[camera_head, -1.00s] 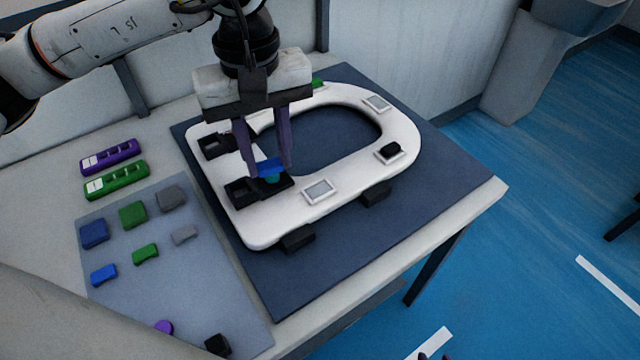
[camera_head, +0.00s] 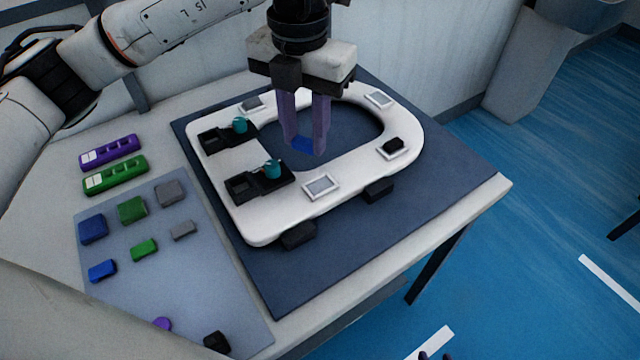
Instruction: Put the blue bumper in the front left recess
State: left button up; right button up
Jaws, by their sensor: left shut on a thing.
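My left gripper (camera_head: 306,149) points down over the opening of the white toilet seat (camera_head: 265,225). It is shut on a small blue bumper (camera_head: 303,145), held between its purple fingertips. Empty framed recesses show on the seat at the near side (camera_head: 321,186), the far right (camera_head: 378,100) and the far left (camera_head: 252,103). The recess at the right (camera_head: 392,152) holds a black bumper (camera_head: 393,144). The rim right behind the gripper is partly hidden.
Two black hinge mounts with teal pins (camera_head: 273,169) (camera_head: 240,125) stand on the seat's left end. A grey mat (camera_head: 200,290) at left carries several blue, green, grey, purple and black pieces. A purple holder (camera_head: 110,152) and a green holder (camera_head: 115,175) lie behind it.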

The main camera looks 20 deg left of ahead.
aim_at(320, 186)
pick_arm(q)
jog(key=f+n, duration=0.3)
jog(key=n, duration=0.1)
jog(key=w+d+f+n, duration=0.1)
jog(key=f+n, duration=0.3)
jog(key=d+f+n, duration=0.1)
jog(key=f+n, duration=0.2)
jog(key=n, duration=0.1)
jog(key=shift+w+f, duration=0.2)
jog(key=shift+w, duration=0.1)
jog(key=shift+f, duration=0.1)
jog(key=o, duration=0.6)
jog(key=shift+f, duration=0.1)
jog(key=shift+c, duration=0.2)
jog(key=o, duration=0.4)
jog(key=shift+o, duration=0.2)
notch_tip(320, 186, up, 12)
jog(key=shift+r+b, duration=0.25)
jog(key=shift+b, duration=0.1)
